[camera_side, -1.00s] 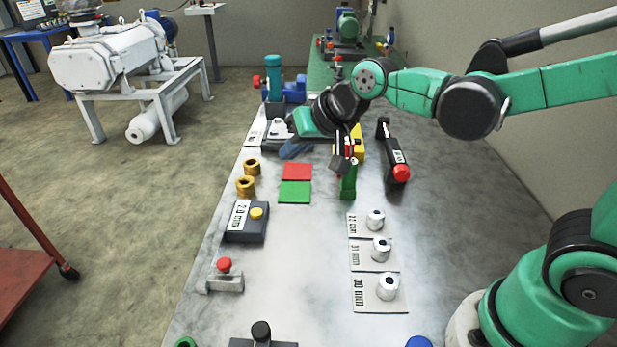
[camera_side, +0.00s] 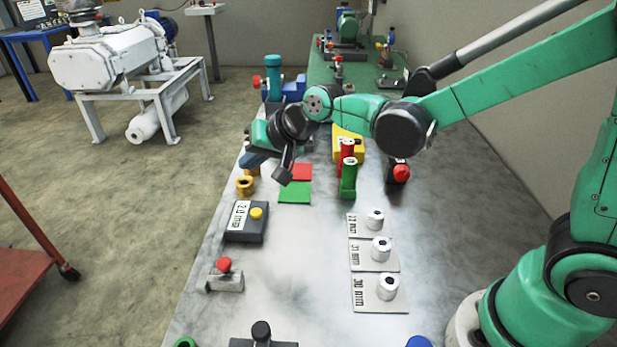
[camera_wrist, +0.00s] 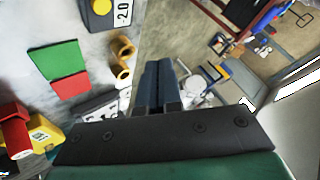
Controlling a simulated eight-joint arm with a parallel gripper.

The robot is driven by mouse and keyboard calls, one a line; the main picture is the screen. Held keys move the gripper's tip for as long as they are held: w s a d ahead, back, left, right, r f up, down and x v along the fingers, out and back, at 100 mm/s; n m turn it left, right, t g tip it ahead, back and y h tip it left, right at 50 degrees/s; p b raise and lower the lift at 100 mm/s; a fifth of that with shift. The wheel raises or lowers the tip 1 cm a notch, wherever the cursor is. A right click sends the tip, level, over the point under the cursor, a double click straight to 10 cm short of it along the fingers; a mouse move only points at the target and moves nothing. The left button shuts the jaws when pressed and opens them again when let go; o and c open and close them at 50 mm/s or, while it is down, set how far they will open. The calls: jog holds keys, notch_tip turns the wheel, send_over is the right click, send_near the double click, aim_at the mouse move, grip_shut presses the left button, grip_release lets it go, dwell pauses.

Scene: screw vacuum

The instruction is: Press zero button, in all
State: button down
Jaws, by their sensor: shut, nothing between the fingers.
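A dark box (camera_side: 259,236) with a round yellow button (camera_side: 257,213) on top and a white "2.0" label lies on the left part of the metal table in the side view. Its button also shows at the top edge of the wrist view (camera_wrist: 101,7), partly cut off. My gripper (camera_side: 250,161) is over the table's left edge, farther back than the box and apart from it. In the wrist view its dark blue fingers (camera_wrist: 159,68) are together and empty, pointing past the brass rings.
Two brass rings (camera_side: 245,187) stand between my gripper and the box. A green square (camera_side: 295,192) and a red square lie to their right. A red-knobbed block (camera_side: 225,277) lies nearer the camera. Silver weights (camera_side: 381,249) stand on plates at the right.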

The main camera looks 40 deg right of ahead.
aim_at(259, 214)
jog(key=shift+f, duration=3.9)
jog(key=shift+f, duration=0.4)
jog(key=shift+f, duration=0.35)
jog(key=shift+r, duration=0.8)
jog(key=shift+r, duration=2.5)
